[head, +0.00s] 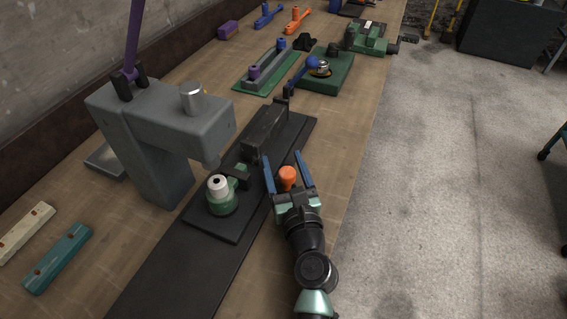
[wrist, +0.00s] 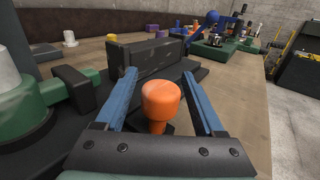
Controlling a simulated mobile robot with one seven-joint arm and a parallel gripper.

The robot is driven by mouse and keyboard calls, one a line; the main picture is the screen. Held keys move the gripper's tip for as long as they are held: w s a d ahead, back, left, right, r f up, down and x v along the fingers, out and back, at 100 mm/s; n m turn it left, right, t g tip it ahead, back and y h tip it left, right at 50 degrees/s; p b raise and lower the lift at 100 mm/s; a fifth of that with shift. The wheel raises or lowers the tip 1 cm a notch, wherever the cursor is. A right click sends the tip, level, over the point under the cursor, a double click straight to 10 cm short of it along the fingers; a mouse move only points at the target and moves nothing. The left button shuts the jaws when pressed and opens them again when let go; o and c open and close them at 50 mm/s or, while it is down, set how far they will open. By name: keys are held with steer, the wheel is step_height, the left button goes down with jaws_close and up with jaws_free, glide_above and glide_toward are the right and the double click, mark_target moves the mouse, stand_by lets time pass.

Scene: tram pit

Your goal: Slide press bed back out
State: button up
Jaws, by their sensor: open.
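The press bed (head: 217,228) is a flat black plate on a long dark rail on the bench. It carries a green fixture with a white top (head: 218,186) and a black block (head: 265,133). An orange knob (head: 287,178) stands at the bed's right side; it also shows in the wrist view (wrist: 160,101). My gripper (head: 287,157) is open, its blue fingers on either side of the orange knob. I cannot tell whether the fingers touch it. The grey press (head: 165,125) with its purple lever (head: 134,40) stands left of the bed.
A green base (head: 326,82) with a blue-handled part and a green vise (head: 367,40) stand farther along the bench. A teal bar (head: 57,258) and a cream bar (head: 24,232) lie at the near left. The concrete floor (head: 450,170) right of the bench is open.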

jaws_close()
stand_by(0.3)
stand_by(1.1)
